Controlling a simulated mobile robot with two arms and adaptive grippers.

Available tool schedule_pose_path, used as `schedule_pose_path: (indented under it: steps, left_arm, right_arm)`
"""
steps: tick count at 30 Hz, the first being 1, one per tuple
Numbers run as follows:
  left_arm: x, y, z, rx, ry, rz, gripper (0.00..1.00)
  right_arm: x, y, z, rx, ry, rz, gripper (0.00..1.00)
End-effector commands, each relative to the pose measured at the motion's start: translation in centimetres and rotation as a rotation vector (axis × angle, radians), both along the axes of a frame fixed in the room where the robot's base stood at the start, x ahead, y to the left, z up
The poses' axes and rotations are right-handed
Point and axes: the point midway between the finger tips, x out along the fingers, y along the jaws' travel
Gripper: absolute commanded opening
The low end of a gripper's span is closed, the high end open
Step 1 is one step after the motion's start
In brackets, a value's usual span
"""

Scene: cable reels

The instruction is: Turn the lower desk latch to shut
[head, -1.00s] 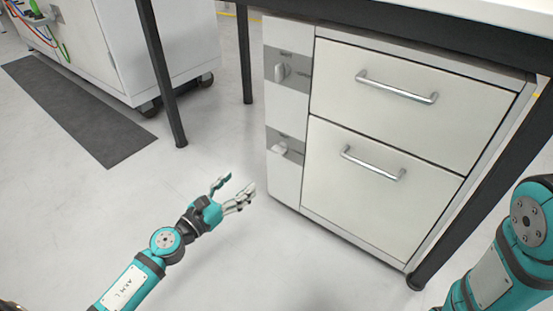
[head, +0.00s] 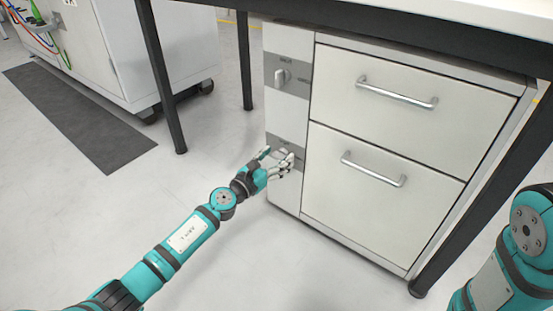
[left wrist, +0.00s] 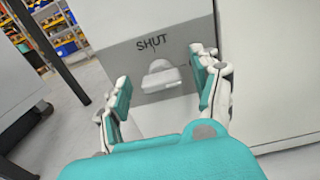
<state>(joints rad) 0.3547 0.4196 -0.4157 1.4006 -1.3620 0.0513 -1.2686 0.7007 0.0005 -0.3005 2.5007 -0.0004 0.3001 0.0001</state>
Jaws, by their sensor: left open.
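The lower desk latch is a pale lever on a grey plate (head: 300,152) low on the narrow left panel of the drawer unit. In the head view my left gripper (head: 278,156) mostly covers it. In the left wrist view the latch (left wrist: 162,77) sits between the two open fingers of my left gripper (left wrist: 160,70), with a visible gap on each side. Its lever looks wide and roughly crosswise, below the printed word SHUT (left wrist: 152,43). Only a teal link of my right arm shows at the right; its gripper is out of view.
The upper latch (head: 282,77) is on the same panel, above. Two drawers with bar handles (head: 398,93) stand to the right. Black desk legs (head: 162,80) stand left and right of the unit. The floor (head: 130,210) to the left is clear, with a dark mat beyond.

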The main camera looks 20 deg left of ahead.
Motion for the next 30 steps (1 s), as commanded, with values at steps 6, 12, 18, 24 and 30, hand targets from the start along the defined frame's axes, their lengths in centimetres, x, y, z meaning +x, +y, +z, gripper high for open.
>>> schedule_pose_path:
  steps: [6, 12, 18, 24, 30]
  left_arm:
    - [0.26, -0.11, -0.03, 0.000, 0.001, 0.000, 0.65]
    - [0.24, -0.11, -0.01, 0.000, 0.001, 0.000, 0.52]
    - [0.23, -0.09, -0.01, 0.000, 0.001, 0.000, 0.26]
    - [0.23, -0.08, -0.01, -0.001, 0.001, 0.000, 0.09]
    - [0.23, -0.06, 0.02, -0.028, 0.011, 0.000, 0.09]
  right_arm:
    - [-0.01, 0.00, -0.05, 0.000, 0.000, 0.000, 0.00]
    - [0.00, 0.00, -0.04, 0.000, 0.000, 0.000, 0.00]
    - [0.00, 0.00, -0.04, 0.000, 0.000, 0.000, 0.00]
    - [0.01, 0.00, -0.04, 0.000, 0.001, 0.000, 0.00]
    - [0.03, 0.00, 0.04, 0.000, 0.001, 0.000, 0.00]
